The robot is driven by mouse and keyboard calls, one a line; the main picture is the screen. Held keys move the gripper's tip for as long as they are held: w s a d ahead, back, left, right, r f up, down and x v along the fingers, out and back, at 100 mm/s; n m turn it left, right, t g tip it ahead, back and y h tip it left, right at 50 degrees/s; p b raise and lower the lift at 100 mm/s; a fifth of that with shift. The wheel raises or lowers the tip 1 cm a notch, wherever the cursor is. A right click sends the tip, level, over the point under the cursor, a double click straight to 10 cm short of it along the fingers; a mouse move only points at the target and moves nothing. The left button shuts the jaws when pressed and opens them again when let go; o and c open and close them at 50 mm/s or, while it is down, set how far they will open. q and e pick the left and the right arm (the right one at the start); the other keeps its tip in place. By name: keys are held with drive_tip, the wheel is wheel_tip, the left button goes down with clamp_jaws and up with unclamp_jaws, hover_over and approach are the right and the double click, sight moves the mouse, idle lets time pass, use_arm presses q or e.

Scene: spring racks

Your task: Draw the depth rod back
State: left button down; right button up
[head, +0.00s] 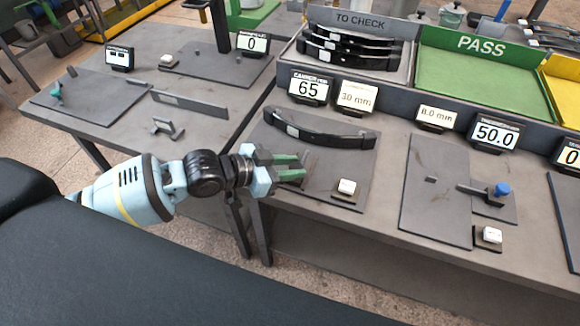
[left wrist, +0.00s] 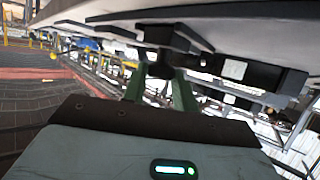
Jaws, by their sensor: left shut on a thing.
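My left gripper (head: 303,168) reaches in from the left in the head view, at the front left of a grey gauge plate (head: 325,192). Its green fingers are shut on a small dark part, which I take to be the depth rod; the fingers hide most of it in this view. In the left wrist view the green fingers (left wrist: 163,90) point at a dark block (left wrist: 165,57). A dark curved leaf spring (head: 320,132) with a pale label lies on the plate behind the fingers. A display (head: 309,88) reading 65 stands behind the spring. My right gripper is not in view.
A white button (head: 347,187) sits right of the fingers. A second plate (head: 436,190) with a blue-knobbed lever (head: 501,189) is further right. Behind are a TO CHECK tray (head: 400,73) holding springs and an empty green PASS tray (head: 480,85). A gap separates the left table.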

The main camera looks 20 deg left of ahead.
use_arm(q)
drive_tip(key=shift+s+d+f, duration=0.1)
drive_tip(key=shift+s+f, duration=0.05)
drive_tip(key=shift+s, duration=0.05)
drive_tip(key=c, duration=1.4)
unclamp_jaws()
drive_tip(key=o, duration=0.3)
drive_tip(key=shift+s, duration=0.15)
drive_tip(key=v, duration=0.6)
drive_tip(key=shift+a, duration=0.2)
drive_tip(key=shift+v, duration=0.8)
